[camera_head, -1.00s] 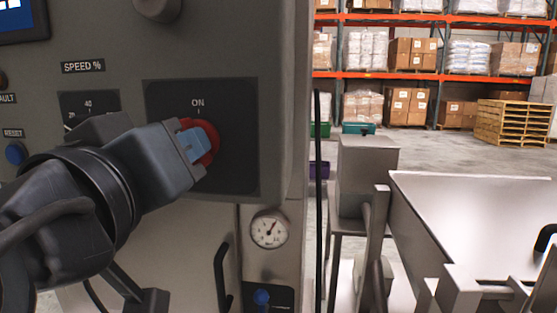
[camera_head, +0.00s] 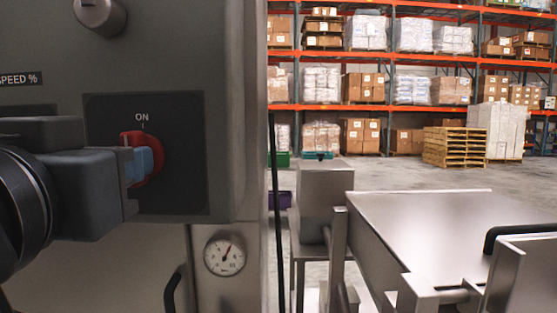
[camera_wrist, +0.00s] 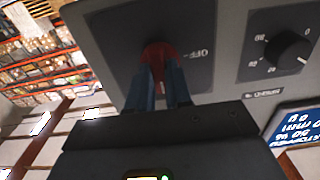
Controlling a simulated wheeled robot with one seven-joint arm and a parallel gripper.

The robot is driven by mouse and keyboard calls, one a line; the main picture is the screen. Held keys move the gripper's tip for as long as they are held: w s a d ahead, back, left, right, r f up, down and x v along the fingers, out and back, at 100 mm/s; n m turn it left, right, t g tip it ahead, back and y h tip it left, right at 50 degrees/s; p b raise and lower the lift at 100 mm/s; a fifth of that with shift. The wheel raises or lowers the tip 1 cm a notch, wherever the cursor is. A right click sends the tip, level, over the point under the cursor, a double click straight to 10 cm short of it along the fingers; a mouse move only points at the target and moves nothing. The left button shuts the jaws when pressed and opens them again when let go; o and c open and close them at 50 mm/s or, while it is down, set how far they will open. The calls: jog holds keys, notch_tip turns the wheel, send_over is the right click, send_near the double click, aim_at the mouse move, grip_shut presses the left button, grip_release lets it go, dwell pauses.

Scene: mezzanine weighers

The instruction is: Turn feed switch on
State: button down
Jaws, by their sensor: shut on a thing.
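The feed switch is a red rotary knob (camera_head: 155,150) on a dark plate (camera_head: 185,185) of the grey cabinet, with "ON" and a short tick above it. My gripper (camera_head: 138,165) comes in from the left, its blue fingertips shut on the knob. In the wrist view the fingertips (camera_wrist: 164,85) straddle the red knob (camera_wrist: 156,52), with "OFF" upside down beside it. A small pale mark shows low between the fingers; I cannot tell the knob's exact angle. My gripper hides part of the knob.
A "SPEED %" label (camera_head: 21,79) and a black dial (camera_wrist: 288,50) are beside the plate. A grey cylinder (camera_head: 98,14) protrudes above and a pressure gauge (camera_head: 224,255) sits below. A steel hopper (camera_head: 430,220) stands right. Open floor leads to pallet racks (camera_head: 410,75).

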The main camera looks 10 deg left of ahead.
jog(key=shift+f, duration=0.1)
jog(key=c, duration=1)
grip_release()
jog(key=shift+c, duration=0.2)
jog(key=v, duration=0.7)
jog(key=shift+s+b, duration=0.4)
